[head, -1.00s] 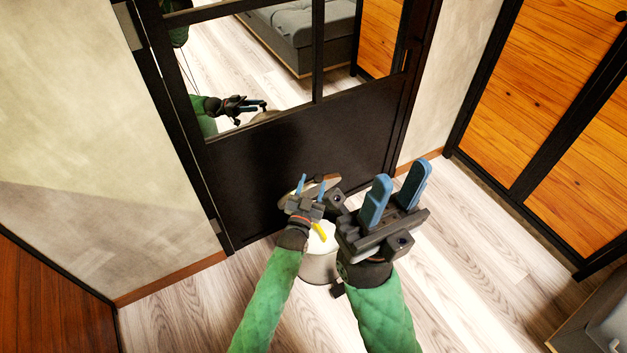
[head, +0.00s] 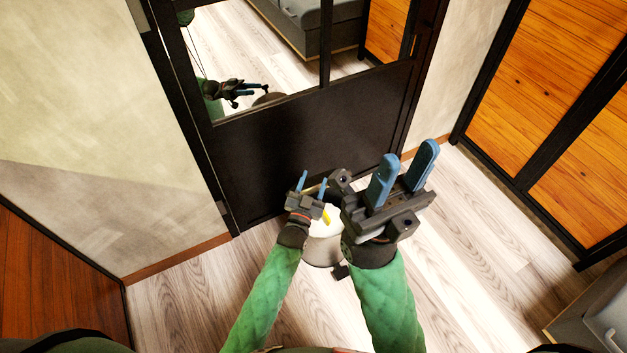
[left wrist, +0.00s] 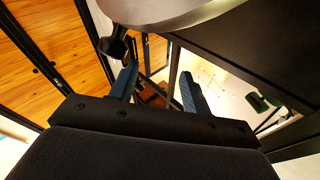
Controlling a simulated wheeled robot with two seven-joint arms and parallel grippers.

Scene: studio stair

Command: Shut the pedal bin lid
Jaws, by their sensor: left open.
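The pedal bin (head: 321,252) is a pale round bin on the floor in front of the dark door, with a white inside and a yellow item (head: 327,217) showing in its mouth. Its lid is raised at the door side and mostly hidden behind my left gripper (head: 313,183). That gripper is open, above the far side of the bin; I cannot tell whether it touches the lid. A grey curved surface, apparently the lid (left wrist: 170,12), fills the top of the left wrist view, beyond the open fingers. My right gripper (head: 406,163) is open and empty, higher and to the right.
The dark door (head: 300,150) with glass-like panes stands close behind the bin; the panes show a reflection of my arm. A black pedal (head: 340,271) sticks out at the bin's near side. Wooden panels (head: 545,95) stand right. Floor (head: 480,235) right of the bin is clear.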

